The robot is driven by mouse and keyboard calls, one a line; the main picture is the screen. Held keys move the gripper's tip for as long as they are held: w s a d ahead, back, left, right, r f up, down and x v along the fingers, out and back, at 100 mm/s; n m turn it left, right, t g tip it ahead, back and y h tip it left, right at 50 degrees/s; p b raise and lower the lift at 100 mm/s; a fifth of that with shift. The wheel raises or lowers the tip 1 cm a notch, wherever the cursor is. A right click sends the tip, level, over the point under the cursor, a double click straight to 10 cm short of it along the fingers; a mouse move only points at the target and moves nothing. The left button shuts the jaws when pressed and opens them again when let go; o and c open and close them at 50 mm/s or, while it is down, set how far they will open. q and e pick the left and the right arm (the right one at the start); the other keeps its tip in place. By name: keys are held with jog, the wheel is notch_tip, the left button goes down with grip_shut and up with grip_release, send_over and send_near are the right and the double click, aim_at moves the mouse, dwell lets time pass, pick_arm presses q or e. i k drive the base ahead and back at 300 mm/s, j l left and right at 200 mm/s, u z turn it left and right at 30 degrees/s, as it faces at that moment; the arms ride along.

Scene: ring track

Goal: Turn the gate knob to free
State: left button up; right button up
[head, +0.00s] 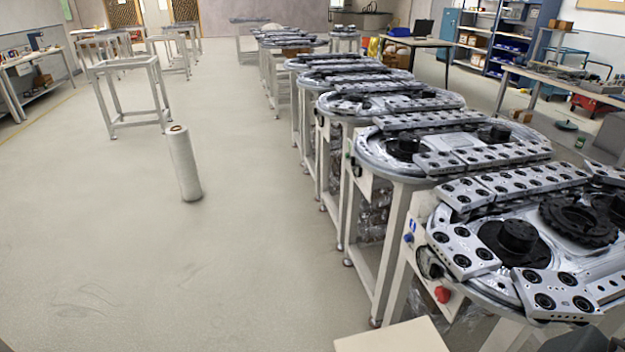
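The nearest ring-track table (412,284) stands at the lower right, with silver track blocks and black round hubs on its top. Its front side panel carries a dark round knob or socket (430,263), a red button (442,295) and a small blue part (409,238). I cannot tell which of these, if any, is the gate knob, or its setting. Neither of my grippers shows in the head view.
More ring-track tables (378,165) run in a row toward the back. A white roll (184,165) stands upright on the floor, left of the row. An empty metal frame (128,90) stands farther left. The floor (110,240) at left and front is clear.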

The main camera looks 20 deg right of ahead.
aim_at(443, 294)
jog(key=i+z, duration=0.45)
jog(key=i+j+z, duration=0.25)
jog(key=z, duration=0.25)
jog(key=i+j+z, duration=0.65)
jog(key=j+z, duration=0.15)
jog(key=z, duration=0.15)
jog(key=i+j+z, duration=0.15)
jog(key=j+z, duration=0.3)
jog(key=i+j+z, duration=0.1)
jog(key=j+z, duration=0.35)
jog(key=j, duration=0.2)
